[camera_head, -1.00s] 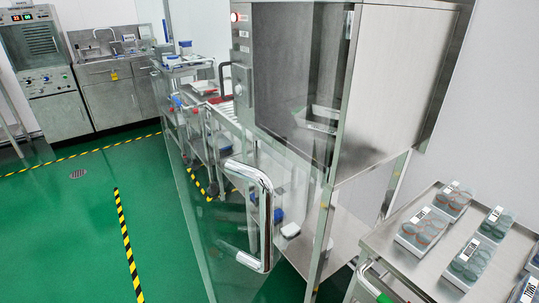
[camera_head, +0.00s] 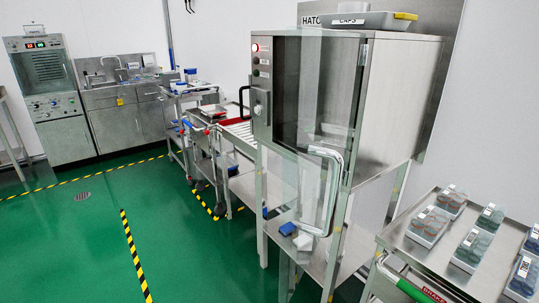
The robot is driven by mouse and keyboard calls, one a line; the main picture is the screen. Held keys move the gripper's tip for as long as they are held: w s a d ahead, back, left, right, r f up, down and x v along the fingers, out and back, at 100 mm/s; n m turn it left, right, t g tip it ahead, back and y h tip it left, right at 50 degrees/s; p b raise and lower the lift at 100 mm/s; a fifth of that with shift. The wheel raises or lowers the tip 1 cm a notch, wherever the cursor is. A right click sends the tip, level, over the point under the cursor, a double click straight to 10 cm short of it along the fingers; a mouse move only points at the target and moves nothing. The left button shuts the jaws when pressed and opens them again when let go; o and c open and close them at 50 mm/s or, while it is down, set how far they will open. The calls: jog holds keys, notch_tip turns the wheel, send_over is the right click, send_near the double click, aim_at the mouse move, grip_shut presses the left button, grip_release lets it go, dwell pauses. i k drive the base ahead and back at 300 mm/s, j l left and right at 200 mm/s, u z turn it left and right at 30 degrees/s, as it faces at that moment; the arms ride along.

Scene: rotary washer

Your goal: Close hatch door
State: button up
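The hatch (camera_head: 402,110) is a steel box on a frame, with a sign starting "HATC" and a dark opening at its front. Its clear glass door (camera_head: 290,180) hangs from the right front edge and stands open, swung out towards me. Its exact angle is hard to tell through the glass. The door's chrome bar handle (camera_head: 340,185) is at the near side, below the opening. A latch block (camera_head: 262,105) sits on the left front post. My gripper is not in view.
A grey tray labelled CAPS (camera_head: 348,22) lies on the hatch. A cart (camera_head: 398,252) with several trays of cups stands at the lower right. Carts (camera_head: 205,120) stand beyond the hatch at left. Green floor (camera_head: 75,240) is clear at left.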

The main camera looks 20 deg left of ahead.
aim_at(339, 177)
jog(key=u, duration=0.85)
jog(key=k+j+u, duration=0.35)
jog(key=k+j, duration=0.5)
jog(key=j, duration=0.1)
